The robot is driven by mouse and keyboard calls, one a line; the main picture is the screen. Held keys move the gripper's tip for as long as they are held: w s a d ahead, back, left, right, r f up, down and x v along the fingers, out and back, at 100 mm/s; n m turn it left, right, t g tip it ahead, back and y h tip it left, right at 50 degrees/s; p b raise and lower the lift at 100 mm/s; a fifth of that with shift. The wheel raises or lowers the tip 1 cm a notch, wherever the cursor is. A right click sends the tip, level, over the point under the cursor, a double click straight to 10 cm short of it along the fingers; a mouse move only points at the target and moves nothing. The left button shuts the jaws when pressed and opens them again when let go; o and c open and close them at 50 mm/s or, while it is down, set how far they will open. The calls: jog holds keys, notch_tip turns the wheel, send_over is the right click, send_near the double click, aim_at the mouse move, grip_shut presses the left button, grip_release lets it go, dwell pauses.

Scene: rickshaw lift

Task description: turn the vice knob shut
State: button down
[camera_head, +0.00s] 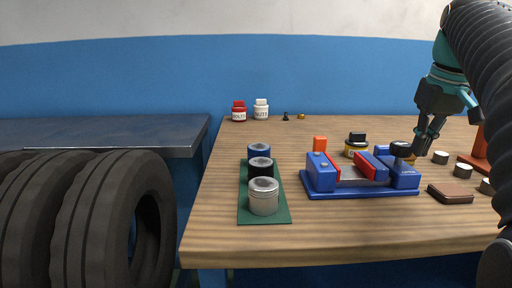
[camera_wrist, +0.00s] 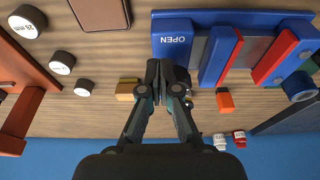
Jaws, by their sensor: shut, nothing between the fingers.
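The blue vice (camera_head: 320,186) stands on the wooden table, with a clear gap between its two red jaws. Its dark round knob (camera_head: 401,149) sits on top of the right-hand blue block. My gripper (camera_head: 421,152) is shut and empty, pointing down just right of and behind the knob; I cannot tell whether it touches. In the wrist view the vice (camera_wrist: 215,57) appears upside down with the word OPEN on its end. The shut fingertips (camera_wrist: 167,64) are beside that end, and I cannot make out the knob there.
A green tray (camera_head: 243,214) with several cans is left. A brown block (camera_head: 449,194) and small round weights (camera_head: 440,157) lie right. The table front is clear.

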jog(key=shift+a, duration=0.25)
jog(key=shift+s+a+p, duration=0.1)
jog(key=shift+a+p, duration=0.25)
jog(key=shift+p, duration=0.15)
jog(key=shift+a+p, duration=0.4)
jog(key=shift+a, duration=0.05)
jog(key=shift+a+p, duration=0.5)
dwell(0.5)
jog(key=shift+s+a, duration=0.15)
jog(key=shift+s, duration=0.1)
jog(key=shift+w+p+v, duration=0.15)
jog(key=shift+p+v, duration=0.15)
jog(key=shift+v, duration=0.4)
jog(key=shift+w+p+v, duration=0.2)
jog(key=shift+p+v, duration=0.1)
jog(key=shift+v, duration=0.35)
jog(key=v, duration=0.3)
jog(key=shift+w+r, duration=0.25)
jog(key=shift+w, duration=0.05)
